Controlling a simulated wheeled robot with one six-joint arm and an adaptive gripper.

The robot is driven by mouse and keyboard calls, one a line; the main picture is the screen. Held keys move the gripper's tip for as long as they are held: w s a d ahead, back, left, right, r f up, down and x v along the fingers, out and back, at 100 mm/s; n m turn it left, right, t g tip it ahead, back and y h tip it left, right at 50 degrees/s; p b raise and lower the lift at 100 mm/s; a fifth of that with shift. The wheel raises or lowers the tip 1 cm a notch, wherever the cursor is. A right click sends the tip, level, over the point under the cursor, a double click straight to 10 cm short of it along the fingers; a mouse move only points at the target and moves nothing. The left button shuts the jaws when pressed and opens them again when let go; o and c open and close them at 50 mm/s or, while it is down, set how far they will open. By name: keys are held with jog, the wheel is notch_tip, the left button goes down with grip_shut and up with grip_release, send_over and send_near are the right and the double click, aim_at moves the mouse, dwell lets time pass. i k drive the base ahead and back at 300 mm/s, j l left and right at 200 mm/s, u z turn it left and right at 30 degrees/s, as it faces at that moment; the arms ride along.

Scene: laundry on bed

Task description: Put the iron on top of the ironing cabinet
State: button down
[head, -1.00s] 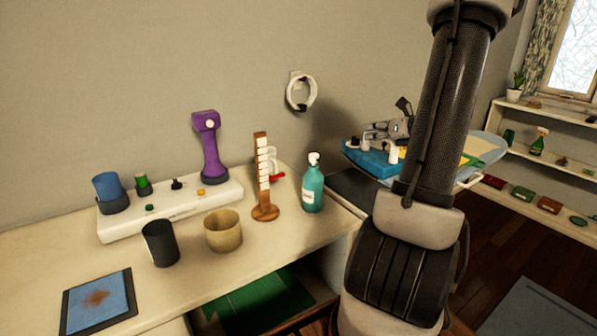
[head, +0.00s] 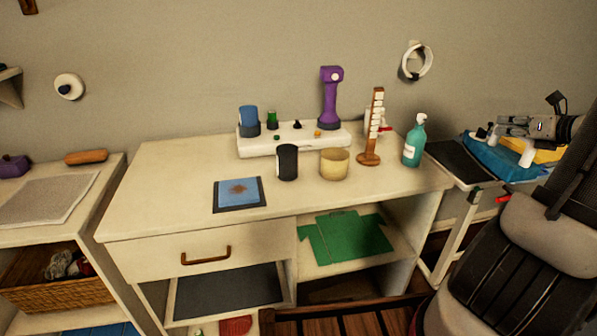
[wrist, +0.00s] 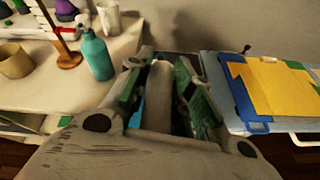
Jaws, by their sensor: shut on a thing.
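My gripper (head: 503,127) is at the right of the head view, over the ironing board with its blue and yellow cloths. In the wrist view my gripper (wrist: 160,68) is shut on a pale, rounded, upright thing (wrist: 159,92). It lies mostly hidden between the fingers, and I cannot tell surely that it is the iron. The cream cabinet (head: 300,198) with a drawer and open shelves stands left of my gripper. A white thing with red (head: 386,128) is partly hidden behind the wooden rack on its top.
The cabinet top holds a teal spray bottle (head: 414,142), wooden rack (head: 370,157), beige bowl (head: 334,164), black cup (head: 287,162), blue-black pad (head: 239,194) and white platform (head: 292,143) with a purple device (head: 330,100). The front right of the top is clear.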

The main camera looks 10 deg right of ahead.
aim_at(163, 199)
jog(key=k+j, duration=0.45)
jog(key=j+u, duration=0.65)
jog(key=u, duration=0.45)
jog(key=i+l+u, duration=0.15)
jog(key=l+u, duration=0.3)
jog(key=l, duration=0.2)
jog(key=l+u, duration=0.45)
jog(key=l, duration=0.25)
jog(key=k+l+u, duration=0.1)
jog(key=l+u, duration=0.4)
jog(key=l, duration=0.15)
